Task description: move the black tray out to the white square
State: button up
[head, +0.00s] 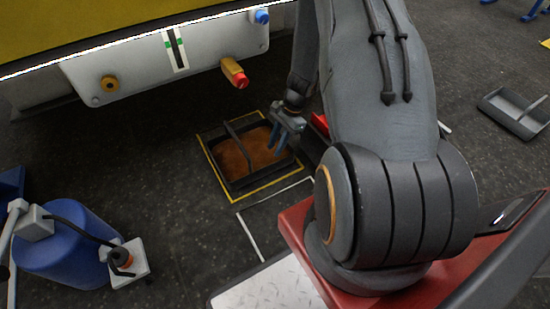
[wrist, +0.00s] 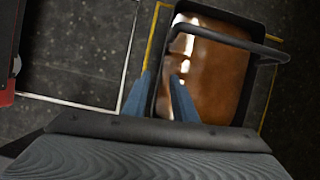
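The black tray (head: 225,170) sits on the floor inside a yellow outlined square and holds brown liquid. A bar handle (head: 238,146) arches over it. The wrist view shows the tray (wrist: 246,95) and its handle (wrist: 225,38) too. The white square (head: 250,237) is a floor outline beside the yellow one, partly hidden by my arm; its lines also show in the wrist view (wrist: 131,52). My gripper (head: 279,138) is over the tray's right side. In the wrist view its blue fingers (wrist: 160,98) are apart, with a tray edge seen between them; contact cannot be told.
A panel (head: 140,75) with a red-tipped fitting (head: 237,74) hangs above and behind the tray. A blue drum (head: 70,245) with a pump stands at lower left. Another dark tray (head: 515,112) lies at far right. The floor left of the tray is clear.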

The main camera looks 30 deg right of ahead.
aim_at(271, 165)
jog(key=shift+m, duration=0.5)
jog(key=f, duration=0.2)
jog(key=d+f+b, duration=0.1)
jog(key=f, duration=0.1)
jog(key=shift+w, duration=0.25)
jog(key=shift+b+x, duration=2.1)
jog(key=shift+x, duration=1.8)
jog(key=shift+a, duration=0.1)
grip_shut()
